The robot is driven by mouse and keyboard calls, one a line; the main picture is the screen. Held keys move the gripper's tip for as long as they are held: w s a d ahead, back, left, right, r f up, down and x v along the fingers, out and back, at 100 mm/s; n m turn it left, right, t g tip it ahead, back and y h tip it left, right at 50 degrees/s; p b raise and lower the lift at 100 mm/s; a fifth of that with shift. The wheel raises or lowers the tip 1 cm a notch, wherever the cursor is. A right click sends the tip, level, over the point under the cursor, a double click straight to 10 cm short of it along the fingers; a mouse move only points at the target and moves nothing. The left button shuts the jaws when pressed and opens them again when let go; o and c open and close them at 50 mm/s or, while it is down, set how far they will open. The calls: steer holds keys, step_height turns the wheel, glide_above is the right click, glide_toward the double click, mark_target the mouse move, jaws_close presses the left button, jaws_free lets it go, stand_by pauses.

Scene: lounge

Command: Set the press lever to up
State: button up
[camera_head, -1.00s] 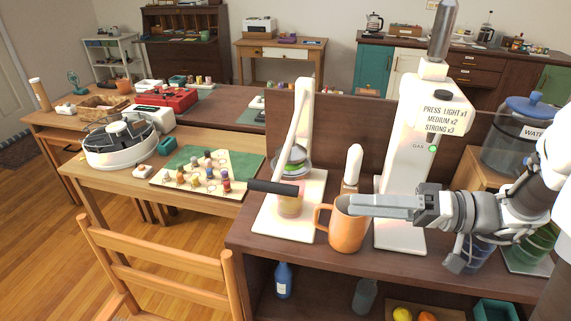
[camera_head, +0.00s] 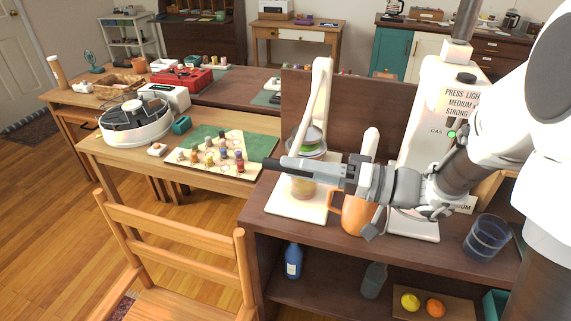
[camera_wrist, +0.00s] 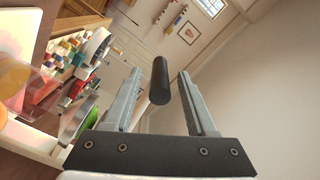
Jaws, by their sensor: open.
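The white press (camera_head: 324,78) stands on a pale base at the left end of the dark counter. My gripper (camera_head: 290,166) is open at the front of the press, level with the lever's black handle. In the wrist view, the black handle (camera_wrist: 160,82) lies between the two spread fingers (camera_wrist: 160,98), with gaps visible on both sides. A glass with orange contents (camera_head: 303,188) stands under the press.
An orange mug (camera_head: 355,215) stands just below my wrist, right of the press. A white gas dispenser (camera_head: 427,110) and a blue glass (camera_head: 487,236) are further right. A wooden chair (camera_head: 170,240) stands at front left. A game board (camera_head: 200,168) lies on the left table.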

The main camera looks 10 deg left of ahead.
steer(key=shift+w+a, duration=0.1)
steer(key=shift+a, duration=1.25)
jaws_close()
stand_by(0.4)
